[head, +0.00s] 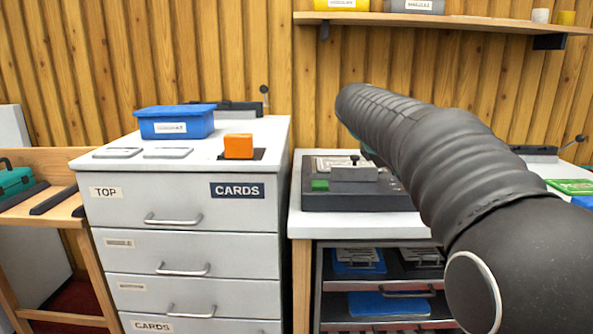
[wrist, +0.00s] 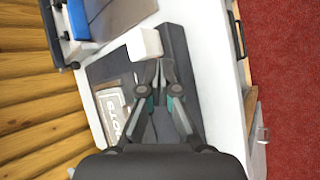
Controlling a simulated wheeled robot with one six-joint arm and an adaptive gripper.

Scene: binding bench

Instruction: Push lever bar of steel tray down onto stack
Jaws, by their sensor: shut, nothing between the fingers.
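The dark grey tray (head: 325,201) sits on the white bench in the head view. A steel bar (head: 352,174) with a black knob lies across it, behind a green block (head: 320,186). Pale cards (head: 329,163) show behind the bar. In the wrist view the tray (wrist: 176,45) lies beneath my gripper (wrist: 158,70), with the printed stack (wrist: 112,110) left of the fingers. My gripper is shut and empty, its fingertips pointing toward a white block (wrist: 145,43). Whether they touch the bar, I cannot tell. My arm hides the gripper and the tray's right side in the head view.
A white drawer cabinet (head: 180,187) stands left, carrying a blue bin (head: 176,124) and an orange block (head: 238,146). A shelf (head: 440,19) hangs on the wood wall above. Green and blue items (head: 571,187) lie at the far right. Trays sit below the bench.

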